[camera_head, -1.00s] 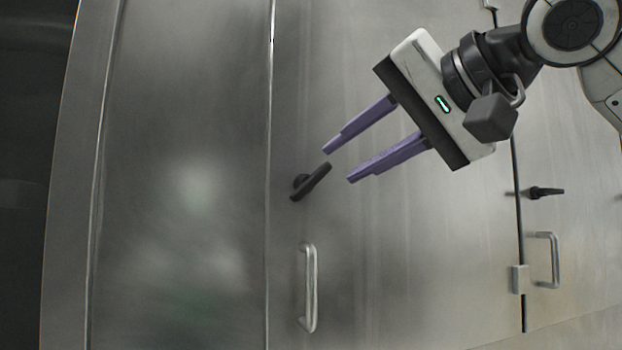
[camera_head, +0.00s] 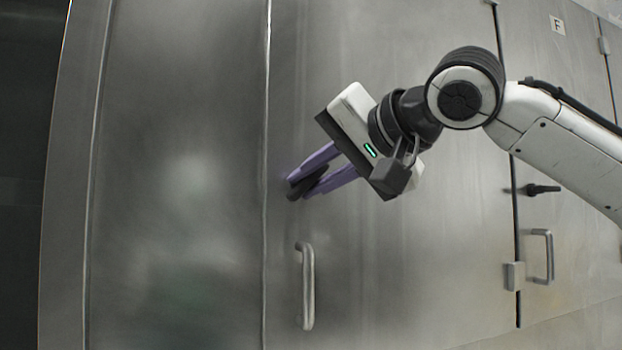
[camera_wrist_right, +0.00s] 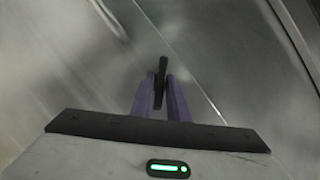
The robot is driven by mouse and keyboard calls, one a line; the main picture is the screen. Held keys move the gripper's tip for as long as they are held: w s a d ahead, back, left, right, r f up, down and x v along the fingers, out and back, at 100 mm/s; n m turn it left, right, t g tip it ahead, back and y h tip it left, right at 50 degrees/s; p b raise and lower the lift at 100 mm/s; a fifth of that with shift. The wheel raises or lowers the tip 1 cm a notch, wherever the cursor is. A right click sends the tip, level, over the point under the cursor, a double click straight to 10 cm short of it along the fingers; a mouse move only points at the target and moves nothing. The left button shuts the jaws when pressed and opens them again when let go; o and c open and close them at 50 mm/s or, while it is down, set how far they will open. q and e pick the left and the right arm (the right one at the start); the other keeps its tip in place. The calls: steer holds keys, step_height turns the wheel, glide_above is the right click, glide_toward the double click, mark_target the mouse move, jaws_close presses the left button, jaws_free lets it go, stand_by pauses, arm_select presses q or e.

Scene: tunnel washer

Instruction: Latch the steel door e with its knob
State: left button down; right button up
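The steel door e (camera_head: 390,275) is the wide brushed panel in the middle of the head view, standing flush beside the panel to its left as far as I can see. Its dark knob (camera_head: 294,190) is a small black lever near the door's left edge, tilted, and partly hidden by my fingers. In the right wrist view the knob (camera_wrist_right: 162,68) shows as a dark bar between the fingertips. My right gripper (camera_head: 308,180) has its purple fingers on either side of the knob, closed in on it. My left gripper is in neither view.
A vertical bar handle (camera_head: 308,287) is on the door below the knob. To the right, past a dark seam, another door has a black knob (camera_head: 541,190), a handle (camera_head: 548,256) and an F label (camera_head: 557,25). A steel panel (camera_head: 180,250) lies left.

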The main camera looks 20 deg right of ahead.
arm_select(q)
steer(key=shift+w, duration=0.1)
arm_select(e)
jaws_close()
steer(key=shift+f+m+y+b, duration=0.3)
steer(key=shift+b, duration=0.5)
steer(key=m+b, duration=0.1)
steer(key=b, duration=0.1)
steer(key=shift+f+m+y+b, duration=0.15)
steer(key=shift+m+y+b, duration=0.15)
steer(key=shift+y, duration=0.1)
steer(key=m+t+b, duration=0.1)
steer(key=m+b, duration=0.1)
steer(key=shift+y+b, duration=0.4)
steer(key=shift+m+t+b, duration=0.3)
steer(key=shift+m+b, duration=0.2)
steer(key=shift+b, duration=0.2)
steer(key=shift+m+b, duration=0.8)
steer(key=shift+m, duration=0.1)
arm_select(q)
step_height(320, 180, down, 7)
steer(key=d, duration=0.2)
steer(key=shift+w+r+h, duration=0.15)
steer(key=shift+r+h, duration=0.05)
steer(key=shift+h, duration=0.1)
arm_select(e)
steer(key=shift+r+t+y, duration=0.2)
steer(key=shift+t+y, duration=0.1)
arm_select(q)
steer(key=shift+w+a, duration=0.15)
